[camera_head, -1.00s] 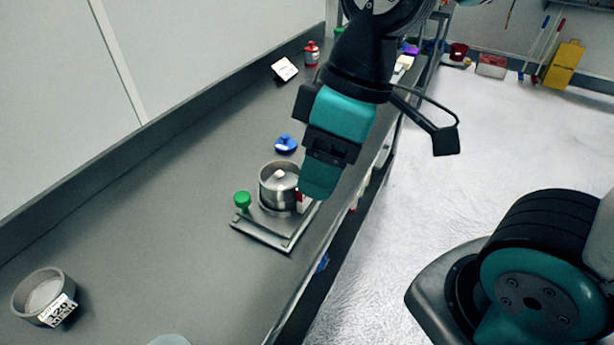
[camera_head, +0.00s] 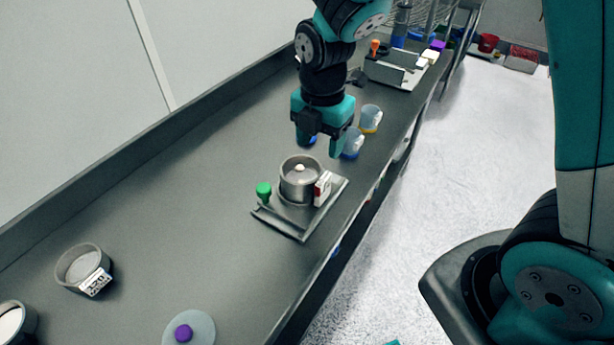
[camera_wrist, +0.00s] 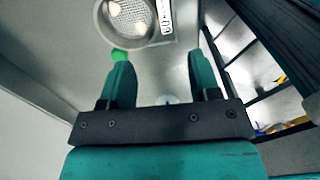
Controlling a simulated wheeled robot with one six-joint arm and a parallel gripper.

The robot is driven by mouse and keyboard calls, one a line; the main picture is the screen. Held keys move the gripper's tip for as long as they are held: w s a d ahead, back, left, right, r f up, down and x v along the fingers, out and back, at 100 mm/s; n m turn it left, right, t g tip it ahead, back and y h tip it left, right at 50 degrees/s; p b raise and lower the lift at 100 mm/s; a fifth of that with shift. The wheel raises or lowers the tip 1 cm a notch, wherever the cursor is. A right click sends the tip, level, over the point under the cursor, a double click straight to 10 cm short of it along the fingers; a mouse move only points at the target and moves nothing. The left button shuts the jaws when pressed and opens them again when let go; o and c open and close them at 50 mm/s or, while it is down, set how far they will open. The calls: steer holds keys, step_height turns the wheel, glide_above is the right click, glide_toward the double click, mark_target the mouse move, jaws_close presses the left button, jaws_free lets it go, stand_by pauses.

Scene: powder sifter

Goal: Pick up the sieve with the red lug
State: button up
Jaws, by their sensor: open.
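A round metal sieve (camera_head: 299,183) sits on a flat metal stand (camera_head: 297,230) on the bench. A white tag with red on it (camera_head: 322,188) is on its right side; whether the red is a lug I cannot tell. A green knob (camera_head: 264,190) is at the stand's left. My gripper (camera_head: 322,142) is open and empty, above and behind the sieve, apart from it. In the wrist view the sieve (camera_wrist: 128,18), with mesh inside and a white label, lies beyond my open fingers (camera_wrist: 160,85), near the top edge. No red shows there.
A sieve with a 120 label (camera_head: 72,264) stands at the left, and another ring (camera_head: 10,322) at the left edge. A pale disc with a purple knob (camera_head: 184,332) lies in front. Cups with blue (camera_head: 352,145) and yellow (camera_head: 370,118) stand behind. Bench between is clear.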

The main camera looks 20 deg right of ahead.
glide_above(322, 178)
steer(key=f, duration=0.5)
steer(key=shift+a+f+p, duration=0.2)
steer(key=shift+a+p, duration=0.15)
steer(key=shift+p, duration=0.05)
steer(key=shift+d+f+p, duration=0.15)
steer(key=shift+f+p, duration=0.35)
steer(key=shift+f, duration=0.9)
steer(key=shift+d+f+p, duration=0.15)
steer(key=shift+f+p, duration=0.35)
steer(key=shift+f, duration=0.85)
jaws_close()
steer(key=shift+r, duration=0.1)
